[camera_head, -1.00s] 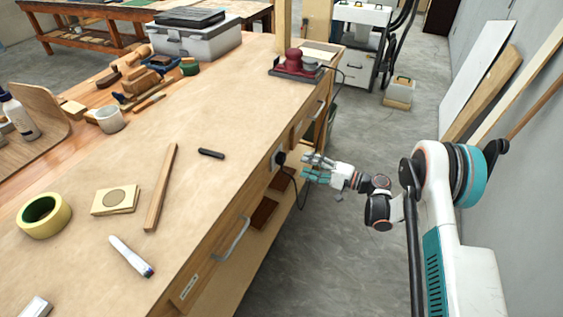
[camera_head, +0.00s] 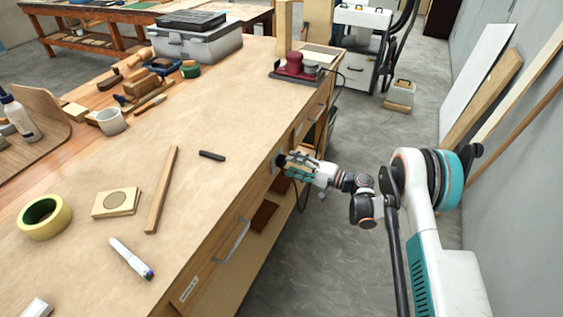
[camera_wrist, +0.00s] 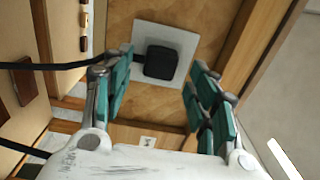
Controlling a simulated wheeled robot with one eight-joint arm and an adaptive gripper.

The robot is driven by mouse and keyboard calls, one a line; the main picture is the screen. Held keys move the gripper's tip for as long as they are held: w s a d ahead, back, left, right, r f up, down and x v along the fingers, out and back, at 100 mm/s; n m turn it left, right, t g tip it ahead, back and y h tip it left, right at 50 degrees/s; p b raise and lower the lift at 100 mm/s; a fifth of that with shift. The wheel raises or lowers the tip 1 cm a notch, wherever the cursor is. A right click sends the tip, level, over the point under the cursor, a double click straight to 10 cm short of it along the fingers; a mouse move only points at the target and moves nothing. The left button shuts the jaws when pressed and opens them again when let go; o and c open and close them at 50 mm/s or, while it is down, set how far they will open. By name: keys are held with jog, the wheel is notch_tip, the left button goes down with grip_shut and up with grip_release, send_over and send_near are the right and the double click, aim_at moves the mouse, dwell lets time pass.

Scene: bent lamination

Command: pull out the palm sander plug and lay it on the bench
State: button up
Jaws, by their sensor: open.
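The black plug (camera_wrist: 161,62) sits in a pale square socket plate (camera_wrist: 178,34) on the bench's side, seen in the wrist view. Its black cord (camera_wrist: 75,66) runs off to the left. My gripper (camera_wrist: 158,92) is open, with its teal-padded fingers on either side of the plug's line and no visible grip on it. In the head view my gripper (camera_head: 288,163) is at the bench side and hides most of the plug. The red palm sander (camera_head: 294,63) stands on a dark mat at the far end of the bench (camera_head: 215,115).
On the bench lie a black marker-like piece (camera_head: 212,156), a wooden strip (camera_head: 161,190), yellow tape (camera_head: 44,215), a sanding block (camera_head: 116,202) and a white marker (camera_head: 131,258). A drawer handle (camera_head: 233,241) juts from the bench side. The bench's right part has bare room.

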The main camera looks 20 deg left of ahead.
aim_at(285, 162)
jog(key=shift+w+a, duration=0.15)
jog(key=shift+a, duration=1.55)
grip_shut()
jog(key=shift+d, duration=0.15)
jog(key=shift+s+d, duration=0.15)
jog(key=shift+d, duration=1.3)
jog(key=shift+s+d, duration=0.1)
jog(key=shift+d, duration=1.3)
jog(key=shift+r, duration=0.1)
